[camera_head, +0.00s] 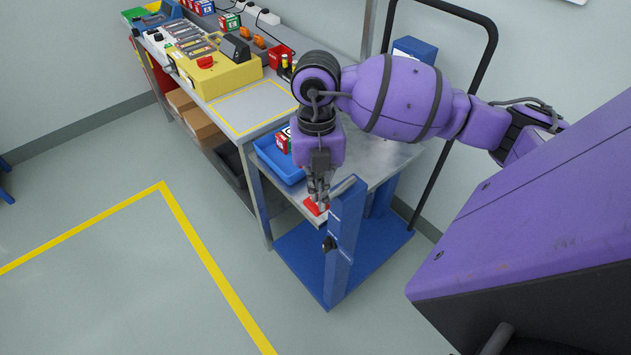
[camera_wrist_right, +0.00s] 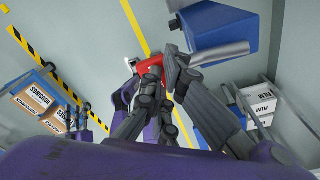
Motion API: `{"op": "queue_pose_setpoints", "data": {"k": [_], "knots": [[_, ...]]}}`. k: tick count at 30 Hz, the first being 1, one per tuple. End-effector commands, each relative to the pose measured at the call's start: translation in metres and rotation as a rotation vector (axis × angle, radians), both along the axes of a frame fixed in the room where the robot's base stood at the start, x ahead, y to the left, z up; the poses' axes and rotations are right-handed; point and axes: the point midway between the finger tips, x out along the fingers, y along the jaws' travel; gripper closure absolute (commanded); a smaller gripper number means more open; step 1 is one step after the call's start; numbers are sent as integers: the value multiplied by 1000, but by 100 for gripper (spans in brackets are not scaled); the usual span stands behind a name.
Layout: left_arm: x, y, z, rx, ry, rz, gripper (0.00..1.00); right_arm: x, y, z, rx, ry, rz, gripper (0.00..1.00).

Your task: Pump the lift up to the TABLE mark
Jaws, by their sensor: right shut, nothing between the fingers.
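The lift is a blue cart with a grey metal platform (camera_head: 385,165) and a blue base (camera_head: 374,243). A blue post (camera_head: 345,235) stands at its near end, with pale marks too small to read and a dark knob (camera_head: 328,243) on its side. My right gripper (camera_head: 321,196) is shut and empty, pointing down beside the post top. A red part (camera_head: 313,206) lies right at its fingertips; contact is unclear. In the right wrist view the red part (camera_wrist_right: 149,66) is partly behind the fingers. My left gripper (camera_wrist_right: 80,118) seems to show there, its fingers unclear.
A blue tray (camera_head: 280,162) with a small box sits on the platform. A workbench (camera_head: 250,108) with a yellow device and several boxes adjoins it. A black push handle (camera_head: 486,65) rises behind. The floor at left is clear, with yellow tape.

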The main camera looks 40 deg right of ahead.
Motion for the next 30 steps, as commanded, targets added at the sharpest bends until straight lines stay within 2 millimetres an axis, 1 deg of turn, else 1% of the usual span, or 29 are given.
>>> {"op": "queue_pose_setpoints", "data": {"k": [1,3,8,16,24,30], "knots": [[-6,0,-7,0,14,0,60,-1,-1,-11,-2,8,-1,100],[-9,0,-10,0,21,-1,60,-1,-1,-13,-3,6,-1,100],[-10,-1,-10,0,22,-2,60,-1,-1,-12,-2,3,-2,100],[-6,-1,-5,-1,11,-3,60,1,-1,-12,-1,2,-2,100],[-7,-2,-8,-3,14,-2,60,25,-16,-3,-4,1,-6,100],[-6,-2,-9,-4,15,1,60,26,-16,-2,-3,2,-3,100]]}}
